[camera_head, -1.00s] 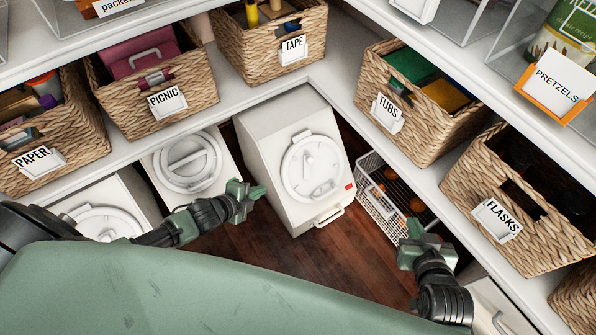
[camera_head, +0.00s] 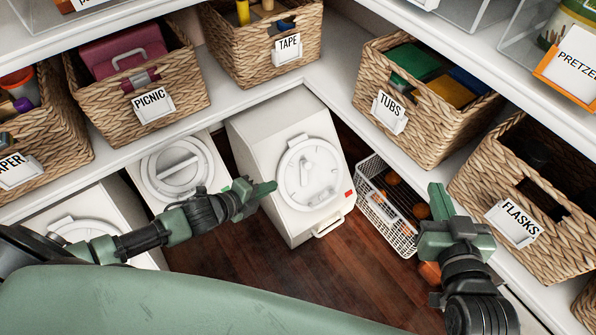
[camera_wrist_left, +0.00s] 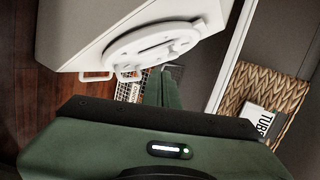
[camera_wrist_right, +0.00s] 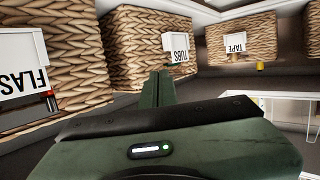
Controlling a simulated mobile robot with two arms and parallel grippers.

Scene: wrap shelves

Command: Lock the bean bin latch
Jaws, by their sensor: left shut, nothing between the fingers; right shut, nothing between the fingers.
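No bean label is readable, so I cannot tell which bin is the bean bin. My left gripper (camera_head: 270,188) is shut and empty, in front of this bin's left side; contact cannot be told. In the left wrist view the lid (camera_wrist_left: 150,45) is just beyond its fingers (camera_wrist_left: 168,88). My right gripper (camera_head: 440,203) is shut and empty, right of the bin.
Two similar bins stand to the left, one with a barred round lid (camera_head: 175,168), one nearer (camera_head: 80,228). A white wire basket (camera_head: 385,205) with orange items is right of the middle bin. Labelled wicker baskets line the shelf above, including TUBS (camera_head: 365,75) and FLASKS (camera_head: 475,178).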

